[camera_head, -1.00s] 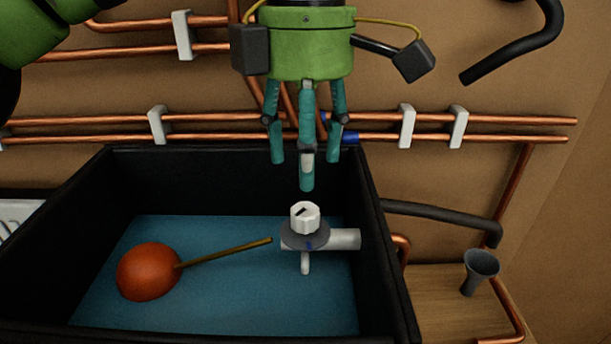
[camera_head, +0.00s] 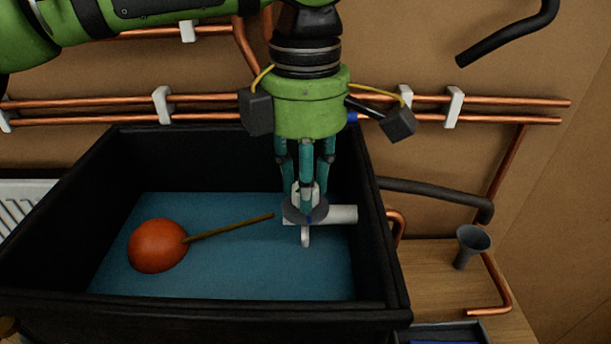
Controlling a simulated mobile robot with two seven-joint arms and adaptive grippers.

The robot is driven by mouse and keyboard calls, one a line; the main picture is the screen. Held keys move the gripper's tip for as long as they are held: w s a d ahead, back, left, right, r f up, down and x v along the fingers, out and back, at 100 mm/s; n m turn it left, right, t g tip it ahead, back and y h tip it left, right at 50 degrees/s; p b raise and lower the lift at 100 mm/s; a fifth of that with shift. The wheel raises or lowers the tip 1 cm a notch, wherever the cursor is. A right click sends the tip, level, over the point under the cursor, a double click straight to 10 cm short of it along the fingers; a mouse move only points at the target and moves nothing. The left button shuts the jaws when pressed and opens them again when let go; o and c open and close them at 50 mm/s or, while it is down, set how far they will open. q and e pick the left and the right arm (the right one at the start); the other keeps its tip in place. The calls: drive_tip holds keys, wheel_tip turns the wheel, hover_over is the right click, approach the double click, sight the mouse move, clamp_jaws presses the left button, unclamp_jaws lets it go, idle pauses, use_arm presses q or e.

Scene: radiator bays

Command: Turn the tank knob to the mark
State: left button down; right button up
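The white tank knob (camera_head: 297,191) sits on a round grey plate (camera_head: 291,213) of a valve with a white pipe (camera_head: 342,215), inside the black tank (camera_head: 352,306). A small blue mark (camera_head: 309,219) shows on the plate's near edge. My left gripper (camera_head: 306,190) points straight down, its teal fingers around the knob and hiding most of it, including its pointer line. I cannot tell whether the fingers press on the knob. My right gripper is out of view.
An orange float (camera_head: 157,246) on a brass rod (camera_head: 232,227) lies left of the valve over the blue tank floor (camera_head: 220,275). Copper pipes (camera_head: 510,103) run along the wall behind. A grey funnel-shaped cup (camera_head: 472,245) stands on the wooden surface at right.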

use_arm(q)
drive_tip(key=shift+f, duration=0.1)
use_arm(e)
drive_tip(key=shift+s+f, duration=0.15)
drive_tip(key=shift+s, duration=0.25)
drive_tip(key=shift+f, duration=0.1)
use_arm(q)
drive_tip(key=n+b, duration=0.3)
drive_tip(key=shift+f, duration=0.2)
drive_tip(key=n+b, duration=0.2)
drive_tip(key=n, duration=0.1)
drive_tip(key=shift+n, duration=0.4)
drive_tip(key=shift+r+n+b, duration=0.15)
drive_tip(key=shift+n+b, duration=0.5)
drive_tip(key=shift+n, duration=0.85)
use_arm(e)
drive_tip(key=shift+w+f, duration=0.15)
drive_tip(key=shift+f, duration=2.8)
use_arm(q)
drive_tip(key=c, duration=0.9)
unclamp_jaws()
drive_tip(key=shift+c, duration=0.2)
